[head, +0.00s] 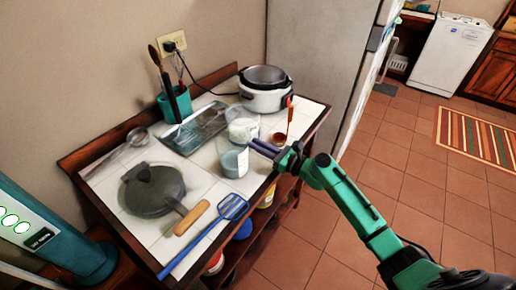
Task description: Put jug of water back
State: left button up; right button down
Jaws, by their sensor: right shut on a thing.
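The clear jug of water (234,163) is at the right front edge of the white-tiled table (112,192) in the head view. Bluish water shows in its lower part. My right gripper (264,148) reaches in from the right and is shut on the jug's right side. The fingertips are partly hard to make out against the jug. I cannot tell whether the jug's base touches the tiles. My left gripper is not in view.
A white cooker (266,99) stands behind the jug and a dark lidded pan (152,190) to its left. A teal utensil holder (175,106) stands at the back. A fridge (318,60) is beyond. Open tiled floor (390,170) lies right.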

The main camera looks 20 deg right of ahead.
jog(key=c, duration=0.9)
grip_release()
jog(key=shift+s, duration=0.1)
jog(key=shift+s+d, duration=0.15)
jog(key=shift+s, duration=0.05)
jog(key=b+v, duration=0.2)
jog(key=v, duration=0.9)
jog(key=shift+s+d, duration=0.1)
jog(key=shift+s, duration=0.05)
